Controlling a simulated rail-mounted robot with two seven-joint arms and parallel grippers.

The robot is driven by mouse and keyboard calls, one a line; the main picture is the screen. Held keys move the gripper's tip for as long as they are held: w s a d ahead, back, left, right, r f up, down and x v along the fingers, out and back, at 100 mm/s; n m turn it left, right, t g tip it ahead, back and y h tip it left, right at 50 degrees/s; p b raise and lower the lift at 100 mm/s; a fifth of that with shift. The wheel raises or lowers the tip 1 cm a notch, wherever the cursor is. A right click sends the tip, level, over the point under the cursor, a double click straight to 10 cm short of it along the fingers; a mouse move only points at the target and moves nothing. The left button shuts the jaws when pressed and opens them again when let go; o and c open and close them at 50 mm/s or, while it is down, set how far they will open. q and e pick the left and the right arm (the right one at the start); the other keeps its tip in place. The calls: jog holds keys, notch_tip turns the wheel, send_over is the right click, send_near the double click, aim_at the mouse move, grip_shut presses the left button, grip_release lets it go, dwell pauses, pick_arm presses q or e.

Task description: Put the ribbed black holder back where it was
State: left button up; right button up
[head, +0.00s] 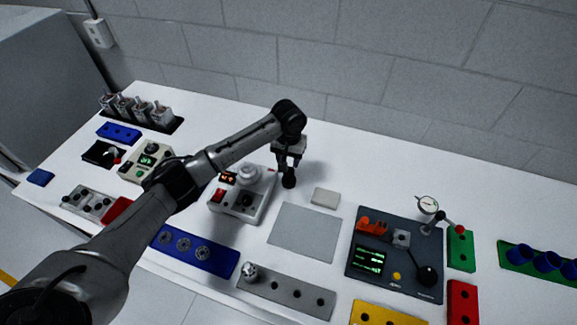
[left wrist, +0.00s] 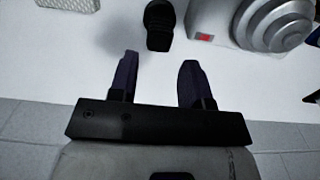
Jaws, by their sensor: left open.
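The ribbed black holder (head: 289,179) stands on the white table just right of the white device with the round grey knob. My right gripper is not in view.
The white knobbed device (head: 243,196) is close left of the holder. A small pale block (head: 325,198) and a grey mat (head: 304,233) lie to the right and front. A grey holed strip (head: 288,291) and dark instrument panel (head: 396,256) are farther off. Table behind the holder is clear.

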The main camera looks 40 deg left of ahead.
pick_arm(q)
jog(key=shift+r, duration=1.45)
